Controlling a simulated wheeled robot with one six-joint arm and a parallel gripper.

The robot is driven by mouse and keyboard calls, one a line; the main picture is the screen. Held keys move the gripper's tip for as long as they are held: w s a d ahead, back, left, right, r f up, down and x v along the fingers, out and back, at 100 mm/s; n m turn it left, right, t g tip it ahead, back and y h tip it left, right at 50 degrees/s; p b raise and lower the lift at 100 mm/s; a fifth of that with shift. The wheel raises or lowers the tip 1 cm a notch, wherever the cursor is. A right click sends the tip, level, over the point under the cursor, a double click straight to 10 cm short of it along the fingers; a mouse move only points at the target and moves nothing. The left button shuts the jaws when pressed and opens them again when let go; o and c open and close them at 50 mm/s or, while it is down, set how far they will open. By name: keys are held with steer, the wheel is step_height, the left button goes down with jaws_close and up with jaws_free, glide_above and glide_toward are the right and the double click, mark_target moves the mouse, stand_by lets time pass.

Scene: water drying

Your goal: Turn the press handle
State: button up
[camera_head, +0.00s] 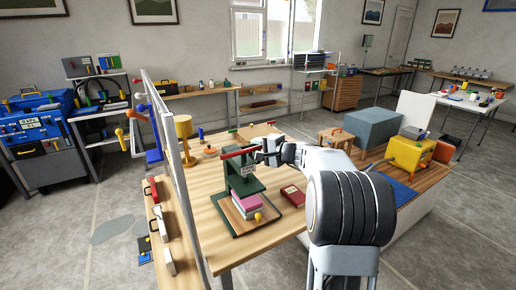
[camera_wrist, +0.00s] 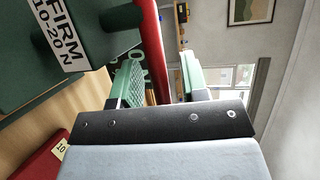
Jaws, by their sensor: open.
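The green press (camera_head: 245,183) stands on the wooden table, with pink blocks (camera_head: 247,202) on its base. Its red handle (camera_head: 238,152) lies across the top. In the wrist view the press carries a white label (camera_wrist: 60,35) reading FIRM 10-20 N. There the red handle (camera_wrist: 153,45) runs between the two green-padded fingers of my gripper (camera_wrist: 162,82). The fingers are apart on either side of the bar. I cannot tell whether either pad touches it. In the head view my gripper (camera_head: 262,151) is at the right end of the handle.
A red book (camera_head: 293,195) lies right of the press. A wooden box (camera_head: 335,140) and a yellow box (camera_head: 408,153) stand to the right.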

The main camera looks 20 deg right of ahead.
steer(key=shift+c, duration=0.4)
jaws_close()
